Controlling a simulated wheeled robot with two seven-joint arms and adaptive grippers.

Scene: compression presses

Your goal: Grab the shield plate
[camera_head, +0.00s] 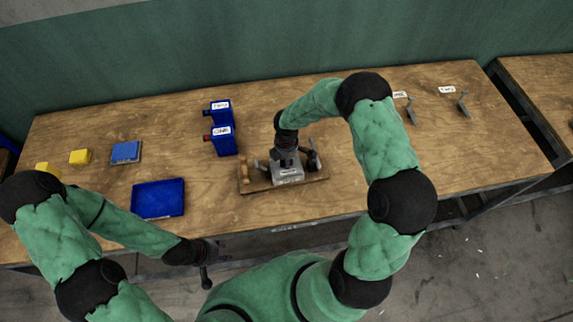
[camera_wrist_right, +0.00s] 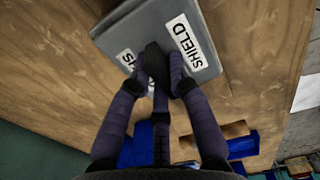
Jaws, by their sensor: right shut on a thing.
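The shield plate (camera_wrist_right: 150,30) is a grey plate with white labels, one reading SHIELD, in the right wrist view. In the head view the plate (camera_head: 288,176) is at the middle of the table, over a wooden board. My right gripper (camera_wrist_right: 161,70) has its dark fingers shut on the plate. In the head view my right gripper (camera_head: 287,156) reaches down to it from above; the fingers partly cover the plate. My left gripper (camera_head: 212,268) hangs off the front edge of the table, empty, with its fingers spread apart.
The wooden board (camera_head: 312,180) carries tool-like parts on both sides of the plate. Two blue labelled boxes (camera_head: 222,140) stand to its left. A blue tray (camera_head: 158,198), a blue block (camera_head: 126,152) and yellow blocks (camera_head: 80,157) lie further left. Grey levers (camera_head: 463,105) stand at the right.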

